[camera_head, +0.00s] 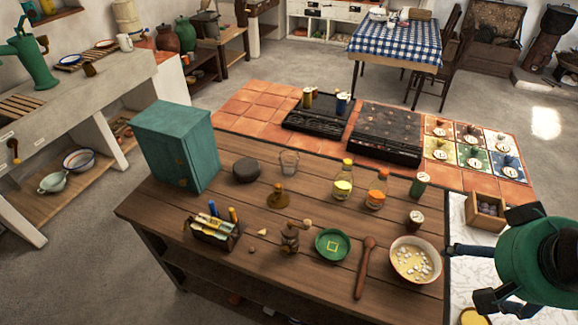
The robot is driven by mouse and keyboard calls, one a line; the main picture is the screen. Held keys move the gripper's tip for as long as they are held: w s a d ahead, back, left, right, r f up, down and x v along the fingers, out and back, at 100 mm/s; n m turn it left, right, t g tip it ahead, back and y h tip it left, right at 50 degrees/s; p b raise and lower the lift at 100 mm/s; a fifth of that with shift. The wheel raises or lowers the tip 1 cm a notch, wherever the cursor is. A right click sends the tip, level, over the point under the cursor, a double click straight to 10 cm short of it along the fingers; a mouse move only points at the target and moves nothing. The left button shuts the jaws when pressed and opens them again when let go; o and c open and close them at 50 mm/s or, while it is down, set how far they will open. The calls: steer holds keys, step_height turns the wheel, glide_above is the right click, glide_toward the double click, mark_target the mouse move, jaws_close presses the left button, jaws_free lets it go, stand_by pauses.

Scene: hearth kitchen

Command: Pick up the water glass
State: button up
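A small clear glass (289,162) stands upright on the wooden island counter (330,285), near its back edge. It looks like the water glass; whether it holds water is too small to tell. My gripper (467,276) is at the lower right, beyond the white bowl and far from the glass. Its two dark fingers are spread apart with nothing seen between them. Nothing covers the glass.
A dark round object (247,171) and a brass item (278,196) stand near the glass. Two bottles (343,180) (377,189) stand to its right, a teal cabinet (176,147) to its left. A green plate (332,245), pestle (365,268) and bowl (415,261) lie in front.

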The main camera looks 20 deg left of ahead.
steer(key=w+a+r+p, duration=0.15)
steer(key=w+a, duration=0.25)
steer(key=w, duration=0.5)
steer(key=w+a+r+p, duration=0.15)
steer(key=w+a, duration=0.25)
steer(key=w, duration=0.4)
steer(key=w+a+f+g, duration=0.1)
steer(key=w+a+f, duration=0.1)
steer(key=w+a, duration=1)
steer(key=w+a+f+p, duration=0.1)
steer(key=w+a+f, duration=0.4)
steer(key=a, duration=0.3)
steer(key=w+a+f+p, duration=0.2)
steer(key=w+a+f, duration=0.25)
steer(key=a, duration=0.45)
steer(key=w+a+f+p, duration=0.1)
steer(key=w+a+f, duration=0.2)
steer(key=a+f, duration=1.1)
steer(key=a, duration=0.3)
steer(key=shift+w, duration=0.1)
